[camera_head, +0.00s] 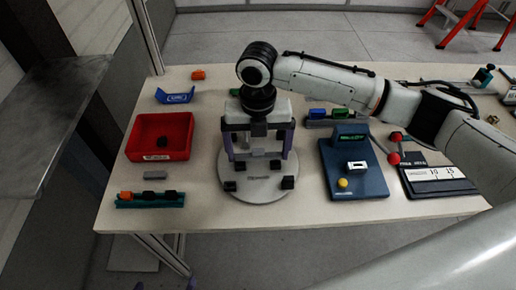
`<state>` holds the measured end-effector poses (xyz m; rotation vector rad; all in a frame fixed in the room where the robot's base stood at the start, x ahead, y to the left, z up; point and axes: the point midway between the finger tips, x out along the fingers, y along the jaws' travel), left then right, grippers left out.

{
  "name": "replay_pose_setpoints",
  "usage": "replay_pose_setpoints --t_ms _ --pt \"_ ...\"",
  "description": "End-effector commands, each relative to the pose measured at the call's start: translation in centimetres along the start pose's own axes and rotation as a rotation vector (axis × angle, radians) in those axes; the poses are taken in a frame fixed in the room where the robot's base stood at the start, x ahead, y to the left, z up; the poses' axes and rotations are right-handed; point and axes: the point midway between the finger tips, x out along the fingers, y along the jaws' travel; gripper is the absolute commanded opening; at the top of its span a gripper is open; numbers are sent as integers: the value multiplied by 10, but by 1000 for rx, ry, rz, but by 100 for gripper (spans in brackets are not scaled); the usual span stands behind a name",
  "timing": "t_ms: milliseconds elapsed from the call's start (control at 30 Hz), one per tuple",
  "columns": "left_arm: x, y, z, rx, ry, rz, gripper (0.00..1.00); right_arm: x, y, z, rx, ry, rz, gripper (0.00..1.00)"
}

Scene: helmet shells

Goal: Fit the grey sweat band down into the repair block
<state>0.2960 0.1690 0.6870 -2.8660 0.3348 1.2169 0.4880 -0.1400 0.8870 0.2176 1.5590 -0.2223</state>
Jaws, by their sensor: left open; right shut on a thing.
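My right gripper (258,152) points down over a round light grey plate (259,196) with several small black blocks on it. Its two purple-grey fingers stand wide apart. It is shut on a grey piece (258,146) between them, which looks like the sweat band, though its shape is partly hidden by the gripper. The round plate with its blocks looks like the repair block. I cannot tell whether the band touches it. My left gripper is not in view.
Left of the plate are a red bin (140,137) with a dark part, a grey bar (155,175) and a green rack (151,200) with orange and black parts. Right are a blue fixture (345,185) and a scale board (432,178). My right arm crosses the table's back right.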

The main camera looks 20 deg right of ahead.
Motion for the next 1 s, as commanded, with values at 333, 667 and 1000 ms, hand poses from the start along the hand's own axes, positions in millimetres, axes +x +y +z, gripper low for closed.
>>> replay_pose_setpoints --t_ms 333,667,1000 --pt "1 0 1 0 0 0 100 3 0 0 -1 0 0 72" --pt "2 0 2 0 0 0 100 12 0 0 0 1 0 72" --pt "4 0 4 0 0 0 100 20 0 0 -1 2 0 72"
